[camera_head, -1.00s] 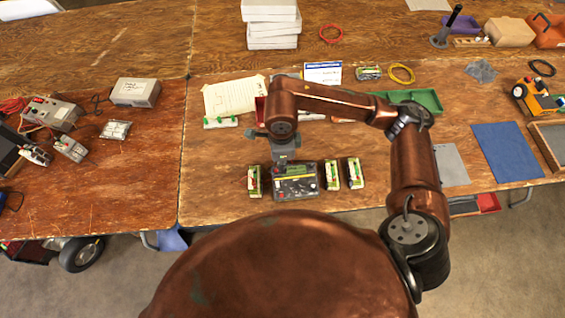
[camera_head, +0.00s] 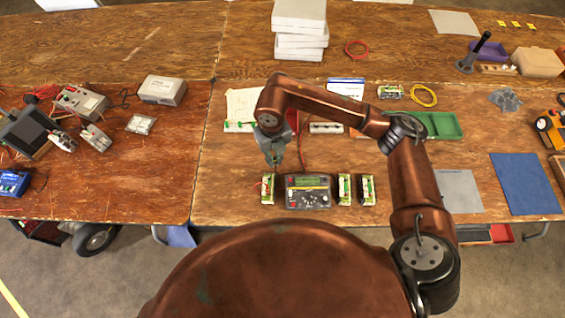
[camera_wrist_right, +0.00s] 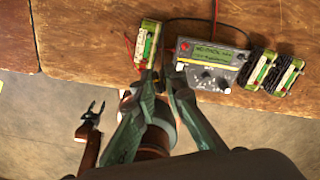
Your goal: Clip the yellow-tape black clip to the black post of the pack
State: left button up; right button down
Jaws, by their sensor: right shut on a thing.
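My right gripper (camera_head: 277,162) is just behind and above the left battery pack (camera_head: 268,189), a small green and cream block. In the right wrist view its fingers (camera_wrist_right: 162,78) come together near the pack's (camera_wrist_right: 148,42) near end. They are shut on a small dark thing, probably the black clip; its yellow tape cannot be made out. I cannot tell whether it touches the pack, and the black post is not distinct. A dark meter (camera_head: 308,192) with a yellow-green display stands right of the pack. My left gripper (camera_wrist_right: 94,113) hangs open and empty over the floor.
Two similar packs (camera_head: 344,189) (camera_head: 367,190) stand right of the meter, close together. A red wire (camera_wrist_right: 216,14) and a black lead run behind the meter. The bench's front edge is close. A grey mat (camera_head: 458,190) and a blue mat (camera_head: 525,184) lie at right.

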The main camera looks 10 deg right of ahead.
notch_tip(320, 180, down, 7)
jog(key=w+a+m+b, duration=0.2)
jog(key=m, duration=0.3)
jog(key=shift+w+r+b, duration=0.2)
jog(key=shift+w+b, duration=0.1)
jog(key=shift+f, duration=0.15)
jog(key=shift+f+b, duration=1.75)
jog(key=shift+f, duration=1.65)
jog(key=shift+a, duration=0.1)
jog(key=shift+f, duration=0.15)
